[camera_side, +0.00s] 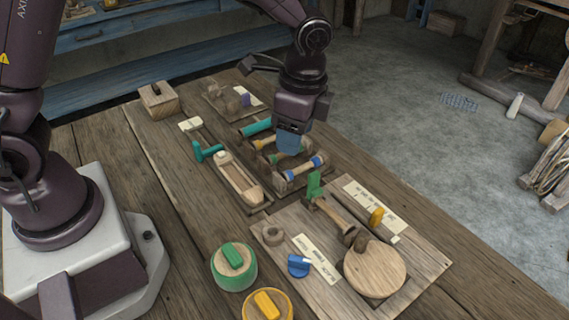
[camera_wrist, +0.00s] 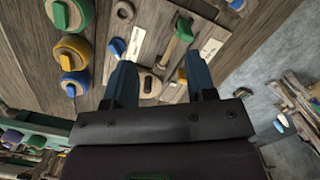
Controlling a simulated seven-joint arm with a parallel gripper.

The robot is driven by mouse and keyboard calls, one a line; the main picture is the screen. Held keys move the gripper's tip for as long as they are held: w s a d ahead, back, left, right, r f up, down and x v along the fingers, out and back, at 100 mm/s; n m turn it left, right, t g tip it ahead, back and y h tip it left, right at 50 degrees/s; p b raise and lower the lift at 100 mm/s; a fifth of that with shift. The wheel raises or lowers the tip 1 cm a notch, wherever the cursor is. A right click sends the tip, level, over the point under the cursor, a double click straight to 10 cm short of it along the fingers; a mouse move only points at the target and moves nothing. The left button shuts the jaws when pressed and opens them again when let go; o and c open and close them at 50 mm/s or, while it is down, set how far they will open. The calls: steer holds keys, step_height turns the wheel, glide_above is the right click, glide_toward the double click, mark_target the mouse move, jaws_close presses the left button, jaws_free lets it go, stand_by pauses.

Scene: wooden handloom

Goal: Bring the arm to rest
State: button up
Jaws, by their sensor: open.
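My gripper (camera_side: 291,138) is raised over the workbench (camera_side: 171,224), close above or in front of a rack of bobbins in the side view. Its blue fingers point down; whether they clear the bobbins is hard to tell from this angle. In the wrist view my gripper (camera_wrist: 160,62) has its two blue fingers spread apart with nothing held between them. A round wooden disc (camera_wrist: 149,84) on a board shows beyond the gap. My arm reaches in from the top of the side view, bent at the wrist.
The bobbin rack (camera_side: 299,176) is beneath my gripper. A wooden shuttle (camera_side: 238,178) lies left of it. A board (camera_side: 421,266) with pegs and labels lies nearer the camera. Green (camera_side: 233,266) and yellow (camera_side: 267,305) knobbed pots stand beside it. A wooden block (camera_side: 158,99) is at the back left.

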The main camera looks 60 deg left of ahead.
steer(key=s+a+r+n+t, duration=0.3)
steer(key=s+a+r+n, duration=0.1)
steer(key=s+r, duration=0.3)
steer(key=s+a+r+n+t+h, duration=0.1)
steer(key=s+a+r+n+t, duration=0.2)
steer(key=s+r+n, duration=0.4)
steer(key=s+a+r, duration=0.1)
steer(key=s, duration=0.2)
steer(key=shift+s+a+r, duration=0.2)
steer(key=shift+a, duration=0.15)
steer(key=shift+c, duration=0.5)
stand_by(0.5)
